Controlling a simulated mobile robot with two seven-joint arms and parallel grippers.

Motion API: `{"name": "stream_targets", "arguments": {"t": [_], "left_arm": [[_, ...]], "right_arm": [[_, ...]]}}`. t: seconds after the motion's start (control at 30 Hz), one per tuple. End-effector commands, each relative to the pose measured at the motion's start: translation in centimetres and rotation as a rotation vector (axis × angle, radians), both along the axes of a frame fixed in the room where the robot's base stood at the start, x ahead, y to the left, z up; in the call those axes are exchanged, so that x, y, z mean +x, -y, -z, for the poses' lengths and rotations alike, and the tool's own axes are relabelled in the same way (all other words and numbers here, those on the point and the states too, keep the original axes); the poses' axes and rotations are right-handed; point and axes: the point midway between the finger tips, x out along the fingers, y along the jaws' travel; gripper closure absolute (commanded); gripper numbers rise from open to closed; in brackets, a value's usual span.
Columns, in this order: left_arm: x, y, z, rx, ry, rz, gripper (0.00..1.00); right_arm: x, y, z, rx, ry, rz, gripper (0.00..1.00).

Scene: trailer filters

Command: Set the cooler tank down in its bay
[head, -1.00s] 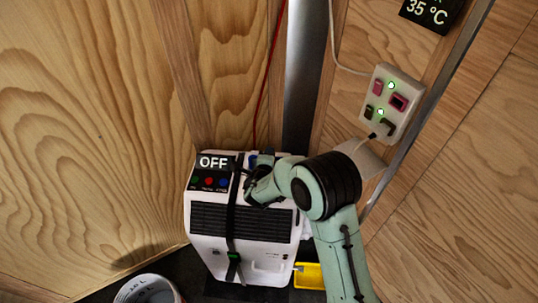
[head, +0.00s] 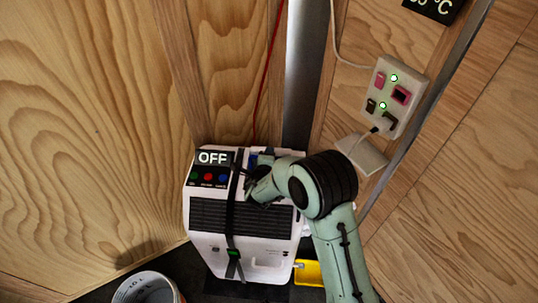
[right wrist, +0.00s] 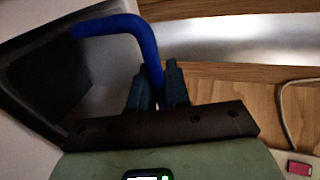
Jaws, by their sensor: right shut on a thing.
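The white cooler (head: 250,221) stands against the wooden wall, its display reading OFF. My right gripper (head: 252,186) is at the top right of the cooler. In the right wrist view, its fingers (right wrist: 158,92) are shut on the bent blue handle (right wrist: 122,24). A bit of blue also shows beside the gripper in the head view (head: 253,162). A dark-rimmed recess (right wrist: 28,85) with a grey interior lies at the left of the wrist view, with the handle reaching over it. The tank body is mostly hidden, and I cannot tell how deep it sits. My left gripper is not in view.
A black strap (head: 232,215) runs down the cooler's front. A white bucket (head: 148,288) stands at lower left and a yellow item (head: 309,273) at the cooler's right foot. A switched power strip (head: 391,97) with a cable hangs on the right wall.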

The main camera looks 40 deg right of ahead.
Motion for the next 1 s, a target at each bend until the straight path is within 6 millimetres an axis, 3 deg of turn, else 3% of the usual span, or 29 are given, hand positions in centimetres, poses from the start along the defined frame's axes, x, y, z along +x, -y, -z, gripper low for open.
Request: {"name": "stream_targets", "arguments": {"t": [0.7, 0.73, 0.8, 1.0], "left_arm": [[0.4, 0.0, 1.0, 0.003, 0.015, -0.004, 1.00], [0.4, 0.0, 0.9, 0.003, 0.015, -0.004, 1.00], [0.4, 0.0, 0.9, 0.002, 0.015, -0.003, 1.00], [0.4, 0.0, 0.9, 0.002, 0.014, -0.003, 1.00]], "right_arm": [[0.0, 0.0, 1.8, -0.001, 0.001, 0.000, 1.00], [0.0, 0.0, 1.7, -0.001, 0.001, 0.000, 0.74], [0.0, 0.0, 1.7, -0.001, 0.001, 0.000, 0.54], [0.0, 0.0, 1.7, -0.001, 0.001, 0.000, 0.54]]}}
